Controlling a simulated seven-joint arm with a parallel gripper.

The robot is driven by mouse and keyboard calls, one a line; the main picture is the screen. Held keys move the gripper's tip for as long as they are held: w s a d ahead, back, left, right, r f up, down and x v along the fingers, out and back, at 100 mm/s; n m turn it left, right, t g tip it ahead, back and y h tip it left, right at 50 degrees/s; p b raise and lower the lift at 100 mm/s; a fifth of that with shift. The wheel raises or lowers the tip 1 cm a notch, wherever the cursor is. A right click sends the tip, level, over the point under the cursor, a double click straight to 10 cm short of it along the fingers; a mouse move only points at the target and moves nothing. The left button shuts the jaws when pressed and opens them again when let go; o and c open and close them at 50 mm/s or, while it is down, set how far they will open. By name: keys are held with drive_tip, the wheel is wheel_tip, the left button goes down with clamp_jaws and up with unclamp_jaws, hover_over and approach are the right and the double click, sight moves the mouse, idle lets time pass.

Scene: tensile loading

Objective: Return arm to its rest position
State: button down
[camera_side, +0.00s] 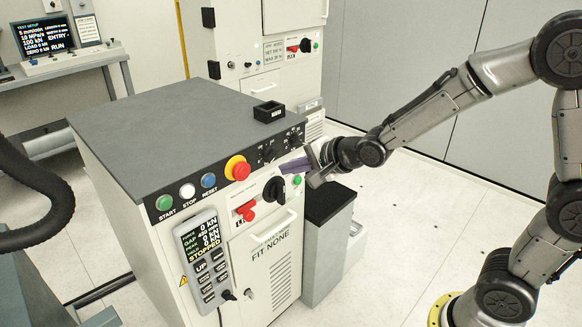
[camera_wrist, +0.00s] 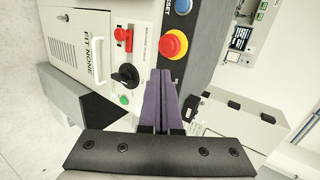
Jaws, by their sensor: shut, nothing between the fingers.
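My gripper (camera_side: 296,165) is in front of the control panel of the white machine cabinet (camera_side: 145,243), near its right end. Its purple fingers are shut together and hold nothing. In the wrist view the shut fingers (camera_wrist: 158,99) point up at the panel, between the black rotary knob (camera_wrist: 126,76) and the red emergency button with its yellow collar (camera_wrist: 174,44). I cannot tell whether the fingertips touch the panel. My arm reaches in from the right, bent and extended away from its base.
A small black tray (camera_side: 269,111) sits on the grey cabinet top. A low grey box (camera_side: 327,240) stands at the cabinet's right side. A handheld display (camera_side: 204,262) reading STOPPED hangs on the front. A second white cabinet (camera_side: 270,60) stands behind. The floor at right (camera_side: 400,235) is clear.

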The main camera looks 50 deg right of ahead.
drive_tip(key=shift+s+r, duration=0.15)
drive_tip(key=shift+r, duration=0.05)
drive_tip(key=s+d+r+n+t+h, duration=0.1)
drive_tip(key=s+d+r+n, duration=0.2)
drive_tip(key=s+r, duration=0.8)
drive_tip(key=s+f+n+g, duration=0.3)
drive_tip(key=s+n, duration=0.4)
drive_tip(key=s, duration=0.1)
drive_tip(key=s+f+n+g, duration=0.3)
drive_tip(key=s+f+n, duration=0.1)
drive_tip(key=s+n, duration=0.3)
drive_tip(key=s, duration=0.2)
drive_tip(key=shift+s+f+g, duration=0.15)
drive_tip(key=shift+s+g, duration=0.15)
drive_tip(key=shift+g, duration=0.1)
